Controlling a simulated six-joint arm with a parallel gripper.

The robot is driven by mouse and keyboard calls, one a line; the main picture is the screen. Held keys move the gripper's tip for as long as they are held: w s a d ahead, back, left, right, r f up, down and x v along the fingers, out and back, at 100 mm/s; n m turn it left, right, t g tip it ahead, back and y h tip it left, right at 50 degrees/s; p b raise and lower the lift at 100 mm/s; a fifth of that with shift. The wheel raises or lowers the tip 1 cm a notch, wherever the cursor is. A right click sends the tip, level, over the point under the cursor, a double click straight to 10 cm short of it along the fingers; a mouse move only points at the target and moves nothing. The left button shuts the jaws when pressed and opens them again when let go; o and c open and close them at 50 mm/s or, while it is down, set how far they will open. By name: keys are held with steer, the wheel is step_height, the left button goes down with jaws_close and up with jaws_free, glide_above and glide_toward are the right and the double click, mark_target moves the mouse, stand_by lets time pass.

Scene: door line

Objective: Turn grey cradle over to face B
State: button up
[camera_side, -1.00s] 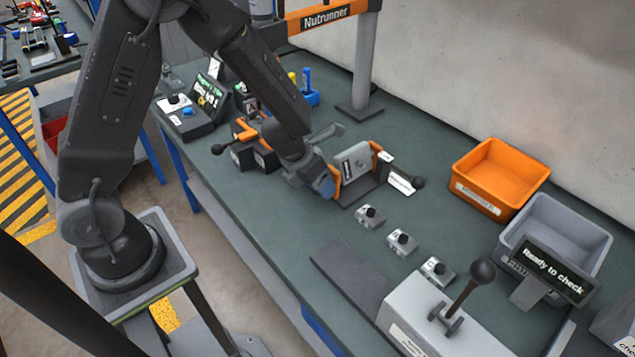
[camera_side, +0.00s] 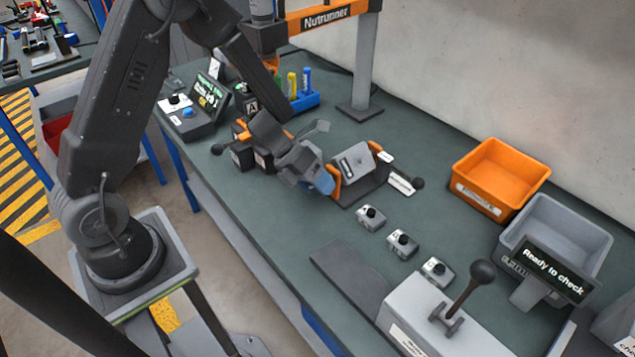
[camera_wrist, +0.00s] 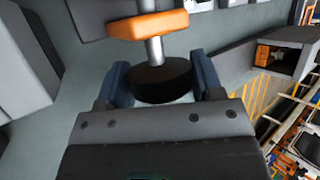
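The grey cradle (camera_side: 354,162) sits between orange posts on a dark base in the side view, tilted with a labelled face upward. The label is too small to read. My gripper (camera_side: 326,183) is at the cradle's near left end, by the orange post. In the wrist view, a dark round knob (camera_wrist: 161,82) on a metal shaft lies between the blue fingers of my gripper (camera_wrist: 160,88). An orange post (camera_wrist: 147,25) is just beyond the knob. My fingers hide the knob in the side view.
Several small grey switch boxes (camera_side: 402,243) sit in front. An orange bin (camera_side: 500,178) and a grey bin (camera_side: 556,230) are right. A sign (camera_side: 552,270) reads "Ready to check". A lever box (camera_side: 432,315) is at front.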

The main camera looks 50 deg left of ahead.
steer(key=o, duration=0.4)
steer(key=shift+r, duration=0.1)
steer(key=shift+s+a+r, duration=0.1)
steer(key=shift+a+r, duration=0.1)
steer(key=shift+r, duration=0.05)
step_height(320, 180, up, 9)
steer(key=a, duration=0.1)
steer(key=shift+s+f, duration=0.2)
steer(key=shift+s, duration=0.25)
